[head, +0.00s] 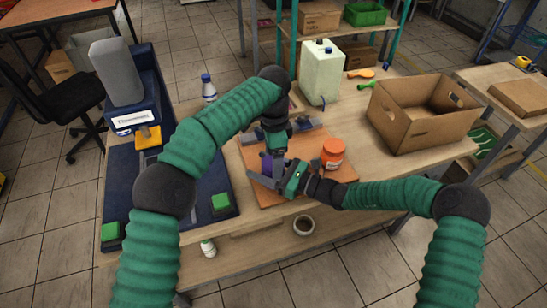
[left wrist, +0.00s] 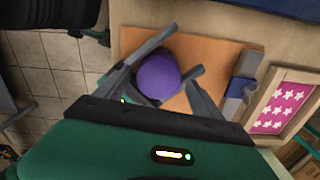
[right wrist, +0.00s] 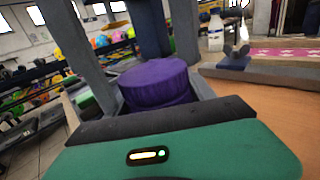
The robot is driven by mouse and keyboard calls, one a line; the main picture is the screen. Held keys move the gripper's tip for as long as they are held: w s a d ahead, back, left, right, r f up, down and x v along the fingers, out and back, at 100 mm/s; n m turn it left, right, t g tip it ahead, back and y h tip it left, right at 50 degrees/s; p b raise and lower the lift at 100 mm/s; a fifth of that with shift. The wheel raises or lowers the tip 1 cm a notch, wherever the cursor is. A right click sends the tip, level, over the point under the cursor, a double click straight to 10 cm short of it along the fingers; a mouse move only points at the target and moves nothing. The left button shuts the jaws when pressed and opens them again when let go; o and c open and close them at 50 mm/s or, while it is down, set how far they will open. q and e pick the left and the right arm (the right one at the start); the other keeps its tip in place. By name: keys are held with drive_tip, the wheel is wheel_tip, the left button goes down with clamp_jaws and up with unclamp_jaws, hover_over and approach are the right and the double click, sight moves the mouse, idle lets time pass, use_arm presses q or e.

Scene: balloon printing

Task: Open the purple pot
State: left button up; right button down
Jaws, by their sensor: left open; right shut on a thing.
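The purple pot (head: 266,163) stands on the orange board (head: 262,200), mostly hidden by my grippers in the head view. My right gripper (head: 270,176) is shut on the pot from the side, low over the board. In the right wrist view the pot's ribbed purple lid (right wrist: 154,80) sits upright on it between the fingers. My left gripper (head: 276,148) points down from above, open over the pot. In the left wrist view the round purple lid (left wrist: 157,77) lies between its spread fingers. I cannot tell whether those fingers touch the lid.
An orange jar with a white label (head: 333,153) stands on the board to the right. A cardboard box (head: 425,112) and a pale canister (head: 320,72) are farther back. A dark blue machine (head: 148,85) fills the left side.

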use_arm(q)
drive_tip(key=shift+r, duration=0.1)
wheel_tip(320, 180, up, 4)
drive_tip(key=shift+d+r, duration=0.1)
drive_tip(key=shift+r, duration=0.05)
use_arm(e)
drive_tip(key=shift+c, duration=1.3)
unclamp_jaws()
